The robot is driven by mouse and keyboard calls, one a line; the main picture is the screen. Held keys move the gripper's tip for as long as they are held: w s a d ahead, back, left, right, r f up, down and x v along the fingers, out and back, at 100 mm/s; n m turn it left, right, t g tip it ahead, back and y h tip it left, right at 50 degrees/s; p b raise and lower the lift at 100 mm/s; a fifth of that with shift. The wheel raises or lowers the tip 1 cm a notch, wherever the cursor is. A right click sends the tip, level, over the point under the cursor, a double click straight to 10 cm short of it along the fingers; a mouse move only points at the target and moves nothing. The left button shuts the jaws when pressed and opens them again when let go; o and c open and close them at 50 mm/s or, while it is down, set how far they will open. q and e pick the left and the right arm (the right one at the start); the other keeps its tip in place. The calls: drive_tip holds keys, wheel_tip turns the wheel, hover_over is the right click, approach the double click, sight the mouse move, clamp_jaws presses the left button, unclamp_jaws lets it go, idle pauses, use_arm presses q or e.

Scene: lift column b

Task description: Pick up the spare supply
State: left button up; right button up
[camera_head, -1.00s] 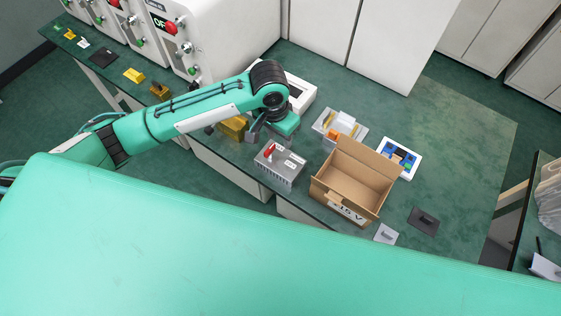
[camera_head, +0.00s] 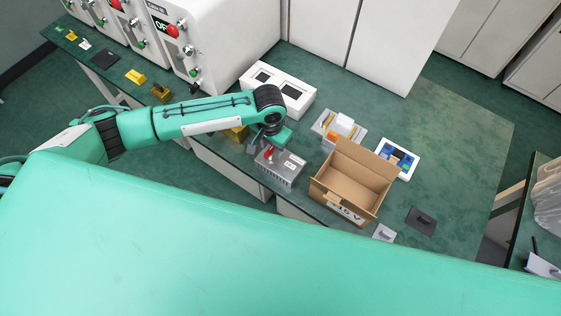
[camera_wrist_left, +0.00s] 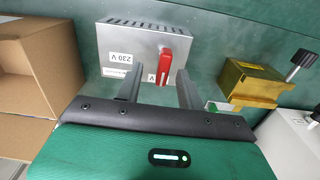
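The spare supply, taken to be the silver box (camera_head: 283,169) with a red lever, stands on the green bench left of the cardboard box. In the left wrist view the silver box (camera_wrist_left: 148,45) shows a "230 V" label and the upright red lever (camera_wrist_left: 164,66). My left gripper (camera_head: 260,146) is at the box's far left end. In the wrist view my left gripper (camera_wrist_left: 160,73) is open, one finger on each side of the lever with gaps; I cannot tell whether either finger touches the box. My right gripper is not in view.
An open cardboard box (camera_head: 345,192) stands close to the right. A brass-coloured block (camera_wrist_left: 256,84) sits beside the silver box. A white device (camera_head: 297,95), a clear tray (camera_head: 322,124) and a white-and-blue panel (camera_head: 410,165) lie behind.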

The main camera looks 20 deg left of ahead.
sight(271, 148)
use_arm(q)
wheel_tip(271, 148, down, 4)
drive_tip(key=shift+w+a+f+p, duration=0.1)
drive_tip(key=shift+w+a+p, duration=0.05)
drive_tip(key=shift+p, duration=0.35)
clamp_jaws()
idle(1.1)
